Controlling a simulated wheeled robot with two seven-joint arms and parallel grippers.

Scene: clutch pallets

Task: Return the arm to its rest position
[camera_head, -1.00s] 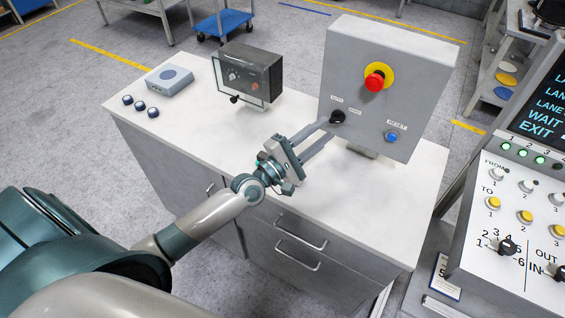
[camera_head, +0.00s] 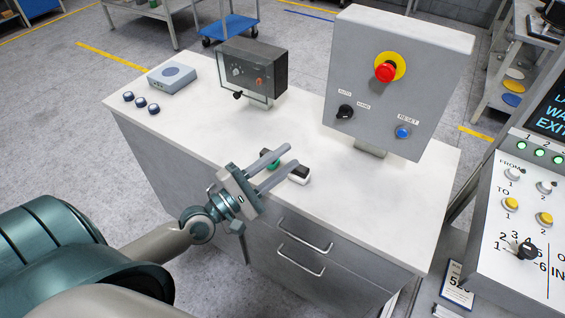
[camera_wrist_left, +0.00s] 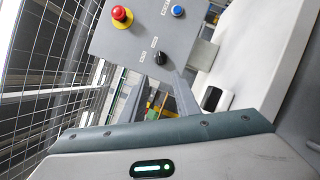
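My left gripper (camera_head: 290,156) is over the white worktop (camera_head: 210,130), in front of the grey control box (camera_head: 420,80). Its two long fingers are apart with nothing between them. It also shows in the left wrist view (camera_wrist_left: 158,98), pointing towards the box and clear of it. The box carries a red button (camera_head: 385,72) on a yellow disc, a black selector knob (camera_head: 345,112) and a blue reset button (camera_head: 403,132). My right gripper is out of view.
A small white block with a black top (camera_head: 300,175) lies beside the fingers, partly hidden. A dark meter box (camera_head: 252,70), a grey-blue device (camera_head: 172,78) and round dark knobs (camera_head: 141,103) stand further left. A large control panel (camera_head: 520,220) stands at the right.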

